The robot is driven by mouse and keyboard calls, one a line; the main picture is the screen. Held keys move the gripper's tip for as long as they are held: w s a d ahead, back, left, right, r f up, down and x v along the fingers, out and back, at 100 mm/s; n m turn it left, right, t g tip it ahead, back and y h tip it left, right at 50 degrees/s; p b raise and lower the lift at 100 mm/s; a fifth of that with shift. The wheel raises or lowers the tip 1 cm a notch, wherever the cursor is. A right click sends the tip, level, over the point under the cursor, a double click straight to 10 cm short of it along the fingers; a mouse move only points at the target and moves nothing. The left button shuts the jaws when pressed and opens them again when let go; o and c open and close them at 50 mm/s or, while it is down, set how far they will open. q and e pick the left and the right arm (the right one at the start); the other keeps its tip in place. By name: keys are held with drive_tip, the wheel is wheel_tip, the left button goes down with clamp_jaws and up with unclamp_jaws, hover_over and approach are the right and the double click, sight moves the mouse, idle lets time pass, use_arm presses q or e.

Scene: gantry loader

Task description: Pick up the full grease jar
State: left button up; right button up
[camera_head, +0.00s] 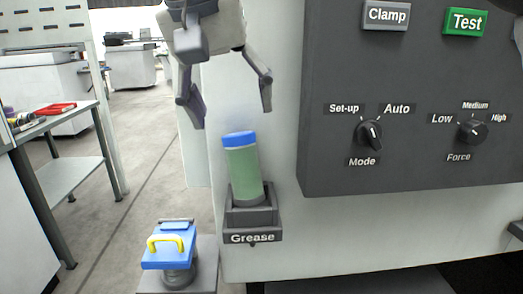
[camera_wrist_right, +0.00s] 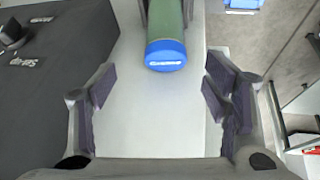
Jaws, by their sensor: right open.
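A green jar with a blue lid (camera_head: 243,172) stands, slightly tilted in the picture, in a dark holder (camera_head: 252,218) labelled "Grease" on the machine's front. The holder hides its base. My right gripper (camera_head: 229,100) is open and empty above the jar, its two fingers spread wider than the lid. In the right wrist view the jar's blue lid (camera_wrist_right: 166,56) lies beyond and between the open fingers (camera_wrist_right: 158,86), touching neither. My left gripper is not in view.
A dark control panel (camera_head: 420,125) with knobs and buttons juts out right of the jar. A blue block with a yellow handle (camera_head: 168,258) sits on a grey stand at lower left. A side table (camera_head: 60,125) with red items stands farther left. Open floor lies between.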

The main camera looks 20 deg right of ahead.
sight(245, 134)
drive_tip(key=x, duration=0.7)
drive_tip(key=a+x, duration=0.1)
drive_tip(key=x, duration=0.2)
drive_tip(key=shift+s+d+f, duration=0.15)
drive_tip(key=shift+f, duration=0.45)
drive_tip(key=c, duration=1.7)
drive_tip(key=shift+o, duration=0.2)
drive_tip(key=shift+s+r, duration=0.15)
drive_tip(key=shift+r, duration=0.4)
wheel_tip(245, 134, up, 6)
drive_tip(key=shift+f, duration=0.15)
drive_tip(key=shift+s+r, duration=0.25)
drive_tip(key=shift+s, duration=0.3)
drive_tip(key=s+a+r, duration=0.1)
drive_tip(key=s+a, duration=0.1)
drive_tip(key=s, duration=0.7)
drive_tip(key=s+a+r, duration=0.2)
drive_tip(key=s+a, duration=0.1)
drive_tip(key=s, duration=0.6)
drive_tip(key=shift+a+r, duration=0.2)
drive_tip(key=shift+a, duration=0.05)
